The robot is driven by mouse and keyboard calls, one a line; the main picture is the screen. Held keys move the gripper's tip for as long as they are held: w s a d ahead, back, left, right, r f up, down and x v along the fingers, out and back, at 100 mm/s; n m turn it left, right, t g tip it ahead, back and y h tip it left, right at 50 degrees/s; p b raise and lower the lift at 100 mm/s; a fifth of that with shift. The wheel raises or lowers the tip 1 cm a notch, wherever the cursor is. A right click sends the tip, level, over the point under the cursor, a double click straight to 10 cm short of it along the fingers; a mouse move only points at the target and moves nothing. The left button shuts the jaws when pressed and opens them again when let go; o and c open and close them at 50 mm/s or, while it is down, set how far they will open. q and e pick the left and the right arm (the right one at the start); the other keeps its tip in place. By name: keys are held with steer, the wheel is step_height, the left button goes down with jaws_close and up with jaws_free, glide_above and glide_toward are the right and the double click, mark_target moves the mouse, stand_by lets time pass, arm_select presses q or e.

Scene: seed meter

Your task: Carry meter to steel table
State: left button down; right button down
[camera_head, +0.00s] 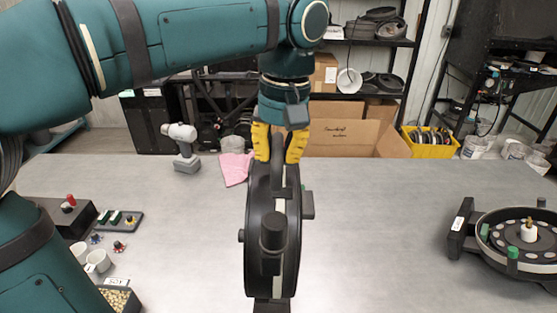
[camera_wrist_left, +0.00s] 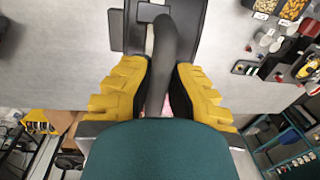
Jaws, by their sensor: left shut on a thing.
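The black round seed meter (camera_head: 272,235) stands on edge in the middle of the head view, its disc turned nearly edge-on. My left gripper (camera_head: 279,150), with yellow fingers, is above it and shut on the handle at its top. In the left wrist view, the yellow fingers (camera_wrist_left: 162,95) sit on both sides of the curved black handle (camera_wrist_left: 165,45). The meter overlaps the grey steel table (camera_head: 375,230) in the head view. I cannot tell whether its lower end touches the table. My right gripper is not in view.
Another round meter part with green knobs (camera_head: 518,238) lies at the right. A drill (camera_head: 182,145) and a pink cloth (camera_head: 236,168) are at the back left. Cups (camera_head: 98,260) and a seed bin (camera_head: 121,298) are at the front left. The table between centre and right is clear.

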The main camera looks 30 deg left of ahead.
mark_target(278, 190)
arm_select(q)
steer(key=shift+f+b, duration=0.8)
steer(key=shift+f, duration=3.15)
steer(key=c, duration=1.1)
jaws_free()
steer(key=shift+f, duration=0.1)
steer(key=r+p, duration=0.1)
steer(key=r, duration=0.6)
steer(key=d+r+p, duration=0.1)
steer(key=r, duration=0.3)
steer(key=shift+w+p, duration=0.2)
steer(key=shift+p, duration=0.15)
steer(key=shift+r, duration=0.6)
